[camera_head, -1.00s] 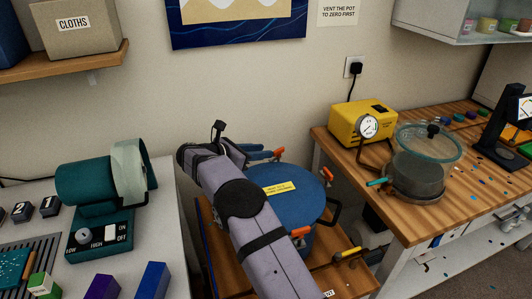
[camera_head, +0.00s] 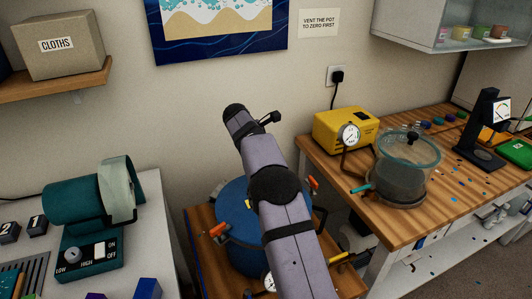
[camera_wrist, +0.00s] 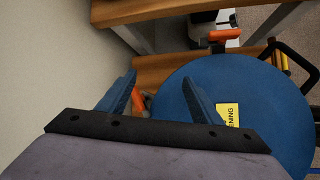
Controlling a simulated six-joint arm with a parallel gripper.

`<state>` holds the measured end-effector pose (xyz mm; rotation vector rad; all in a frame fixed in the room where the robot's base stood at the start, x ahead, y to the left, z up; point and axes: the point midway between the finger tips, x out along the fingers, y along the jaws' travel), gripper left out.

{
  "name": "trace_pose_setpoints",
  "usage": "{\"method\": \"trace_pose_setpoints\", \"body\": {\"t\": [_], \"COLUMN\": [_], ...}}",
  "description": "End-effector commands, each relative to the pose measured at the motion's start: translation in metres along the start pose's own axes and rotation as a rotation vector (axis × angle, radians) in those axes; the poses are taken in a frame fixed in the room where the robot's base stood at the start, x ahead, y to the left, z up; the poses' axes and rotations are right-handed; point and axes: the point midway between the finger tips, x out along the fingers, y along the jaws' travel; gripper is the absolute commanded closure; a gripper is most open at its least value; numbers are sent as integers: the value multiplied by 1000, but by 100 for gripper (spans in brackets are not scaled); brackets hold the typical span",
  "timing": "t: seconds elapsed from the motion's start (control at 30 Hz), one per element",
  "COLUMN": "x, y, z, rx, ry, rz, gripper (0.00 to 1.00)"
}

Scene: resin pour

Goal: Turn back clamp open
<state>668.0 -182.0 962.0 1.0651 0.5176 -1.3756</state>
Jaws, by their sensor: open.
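The blue pot lid (camera_head: 232,200) carries a yellow label, best seen in the wrist view (camera_wrist: 228,113). My gripper (camera_wrist: 158,80) is open, its two blue fingers apart at the wall-side edge of the lid. An orange piece, apparently the back clamp (camera_wrist: 137,102), shows between the fingers, close to the left one; most of it is hidden, so I cannot tell its position or any contact. In the head view my arm covers the gripper and the back clamp. Other orange clamp handles show at left (camera_head: 217,229) and right (camera_head: 313,183).
The pot stands on a low wooden stand (camera_head: 200,221) close to the wall. A yellow pump (camera_head: 343,130) and a clear lidded chamber (camera_head: 402,172) stand on the right bench. A green machine (camera_head: 88,205) is on the left table.

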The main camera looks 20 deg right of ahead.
Motion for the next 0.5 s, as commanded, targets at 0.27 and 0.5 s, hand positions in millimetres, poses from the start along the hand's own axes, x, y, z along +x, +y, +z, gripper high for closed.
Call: {"method": "trace_pose_setpoints", "body": {"t": [0.27,0.5], "x": [-12,-30], "y": [4,24], "z": [8,15], "rx": [551,918], "ry": [355,581], "rz": [-180,-304], "gripper": [41,41]}}
